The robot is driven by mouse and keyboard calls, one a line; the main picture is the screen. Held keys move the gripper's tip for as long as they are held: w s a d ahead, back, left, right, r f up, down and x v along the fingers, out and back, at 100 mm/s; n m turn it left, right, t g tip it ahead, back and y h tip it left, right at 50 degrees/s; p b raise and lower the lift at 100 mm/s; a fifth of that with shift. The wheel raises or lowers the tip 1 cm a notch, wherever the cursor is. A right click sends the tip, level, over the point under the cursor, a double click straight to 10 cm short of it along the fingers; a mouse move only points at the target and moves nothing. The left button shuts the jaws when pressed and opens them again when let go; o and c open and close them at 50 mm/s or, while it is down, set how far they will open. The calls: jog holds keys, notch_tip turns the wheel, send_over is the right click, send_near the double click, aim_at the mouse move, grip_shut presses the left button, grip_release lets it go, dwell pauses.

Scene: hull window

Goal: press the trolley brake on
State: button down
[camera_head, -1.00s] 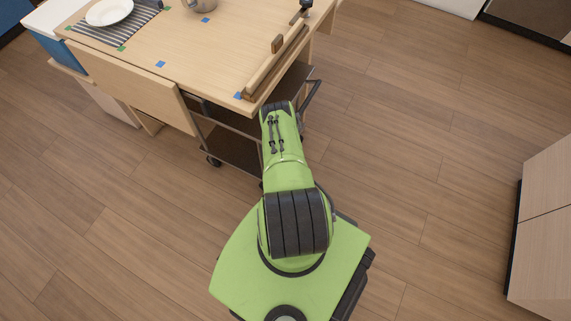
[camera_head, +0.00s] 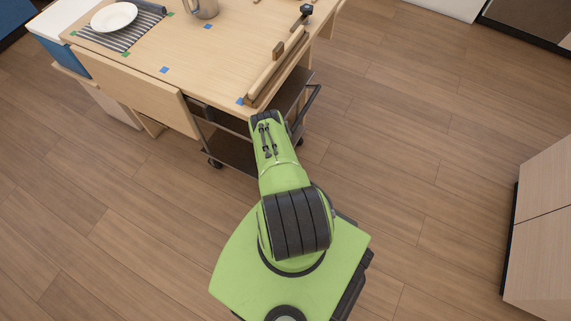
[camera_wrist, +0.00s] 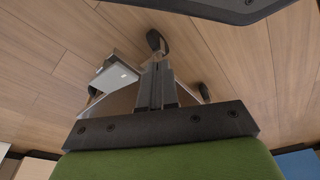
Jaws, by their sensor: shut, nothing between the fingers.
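The dark metal trolley (camera_head: 231,153) stands under the near end of the wooden table, with its shelves, a black handle (camera_head: 312,101) and casters (camera_head: 214,163) showing. My arm reaches down at its near side and hides my gripper in the head view. In the wrist view my gripper (camera_wrist: 158,72) is shut, its two dark fingers together and empty. A black caster (camera_wrist: 155,40) shows just beyond the fingertips, and another caster (camera_wrist: 204,92) shows to the right. A grey part with a pale patch (camera_wrist: 117,76) lies to their left. I cannot tell which part is the brake or whether the fingers touch anything.
The table (camera_head: 150,45) above holds a white plate (camera_head: 114,17), a striped mat, a metal pot (camera_head: 205,8) and wooden strips (camera_head: 275,68). A dark edge (camera_wrist: 210,8) crosses the top of the wrist view. The wooden floor to the right is clear up to a cabinet (camera_head: 540,230).

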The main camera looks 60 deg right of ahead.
jog(key=w+p+v, duration=0.1)
jog(key=p+v, duration=0.5)
jog(key=v, duration=0.1)
jog(key=shift+d+r, duration=0.25)
jog(key=shift+r, duration=0.3)
